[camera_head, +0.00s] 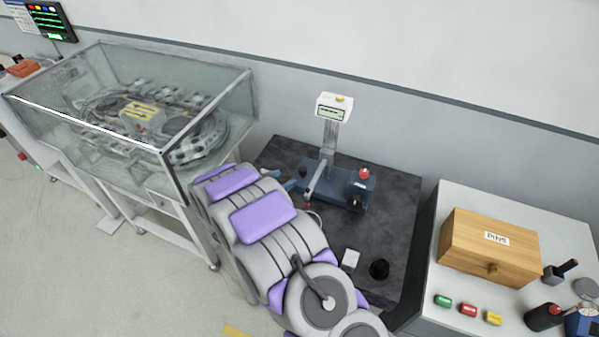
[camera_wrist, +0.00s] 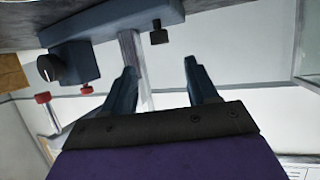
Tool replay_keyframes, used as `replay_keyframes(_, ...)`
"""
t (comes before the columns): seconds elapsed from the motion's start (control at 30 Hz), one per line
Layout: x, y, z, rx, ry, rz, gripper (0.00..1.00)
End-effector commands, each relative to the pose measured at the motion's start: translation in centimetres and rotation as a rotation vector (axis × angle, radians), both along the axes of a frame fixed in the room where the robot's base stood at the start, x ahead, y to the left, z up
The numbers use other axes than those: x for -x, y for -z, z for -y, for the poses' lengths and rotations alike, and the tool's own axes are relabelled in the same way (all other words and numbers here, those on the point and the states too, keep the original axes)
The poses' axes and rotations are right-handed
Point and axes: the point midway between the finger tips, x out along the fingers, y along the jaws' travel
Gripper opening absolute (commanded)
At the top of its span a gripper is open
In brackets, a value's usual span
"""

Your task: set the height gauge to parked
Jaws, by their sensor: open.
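The height gauge (camera_head: 328,140) stands upright on a dark surface plate (camera_head: 390,215). It has a white display head with a yellow button on top, a grey column, and a blue base with a red-topped knob (camera_head: 365,173). In the wrist view the scene is upside down; the gauge's blue base (camera_wrist: 110,22) is at the top, with black and red knobs. My gripper (camera_wrist: 160,68) is open and empty, with the column partly behind its left finger. In the head view my arm mostly hides it.
A glass case (camera_head: 210,110) with a ring-shaped model stands left of the plate. A small white block (camera_head: 350,259) and a black round item (camera_head: 379,269) lie near the plate's front. On the right bench are a wooden PINS box (camera_head: 490,245) and coloured buttons. The wall is behind.

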Motion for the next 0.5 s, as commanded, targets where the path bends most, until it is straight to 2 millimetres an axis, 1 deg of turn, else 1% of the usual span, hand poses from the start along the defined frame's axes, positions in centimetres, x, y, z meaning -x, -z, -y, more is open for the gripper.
replay_keyframes(0.03, -0.8, 0.5, 0.8, 0.000, 0.004, 0.001, 0.58)
replay_keyframes(0.2, -3.3, 2.0, 2.6, 0.000, 0.003, 0.000, 0.58)
replay_keyframes(0.3, -4.6, 2.7, 3.5, 0.000, 0.001, -0.002, 0.58)
replay_keyframes(0.5, -6.7, 3.6, 5.1, -0.001, 0.002, 0.002, 0.58)
